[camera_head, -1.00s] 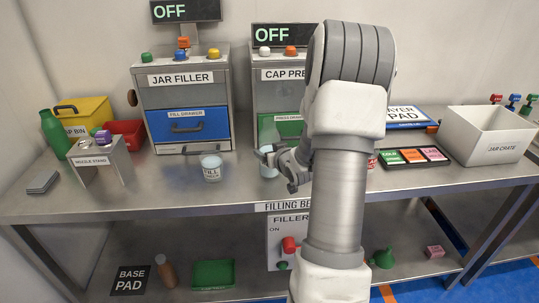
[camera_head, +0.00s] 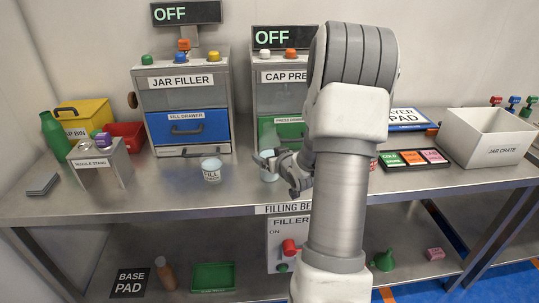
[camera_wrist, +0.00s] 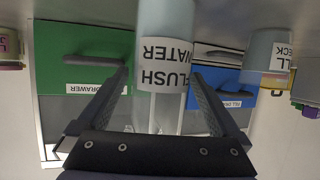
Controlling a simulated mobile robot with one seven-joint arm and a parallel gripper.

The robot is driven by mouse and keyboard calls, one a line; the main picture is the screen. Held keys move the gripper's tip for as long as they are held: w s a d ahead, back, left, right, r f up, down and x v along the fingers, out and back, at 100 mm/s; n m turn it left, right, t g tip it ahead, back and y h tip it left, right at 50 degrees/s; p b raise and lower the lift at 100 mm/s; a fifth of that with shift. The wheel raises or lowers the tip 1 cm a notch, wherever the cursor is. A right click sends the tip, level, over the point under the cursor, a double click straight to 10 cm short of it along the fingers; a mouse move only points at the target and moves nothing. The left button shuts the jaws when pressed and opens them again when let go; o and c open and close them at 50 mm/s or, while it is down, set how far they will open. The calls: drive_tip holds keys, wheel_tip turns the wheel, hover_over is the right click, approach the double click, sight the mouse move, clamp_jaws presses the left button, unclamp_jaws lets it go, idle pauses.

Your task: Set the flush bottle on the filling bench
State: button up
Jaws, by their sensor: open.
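The flush bottle (camera_wrist: 165,50), clear with a white FLUSH WATER label, sits between the two fingers of my gripper (camera_wrist: 162,105) in the wrist view, which is upside down. The fingers are open, one on each side of it. In the head view the pale blue bottle (camera_head: 268,166) is at the filling bench (camera_head: 130,203), in front of the cap press. My gripper (camera_head: 272,164) is beside it there and partly covers it. Whether the bottle's base touches the bench top is hard to tell.
A FILL CHECK jar (camera_head: 211,170) stands left of the bottle. The jar filler (camera_head: 183,75) and cap press (camera_head: 283,95) stand behind. The nozzle stand (camera_head: 92,163) is at left, the jar crate (camera_head: 490,137) at right. Bare bench lies around the front edge.

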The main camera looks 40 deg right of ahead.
drive_tip(key=p+v, duration=0.1)
drive_tip(key=v, duration=1)
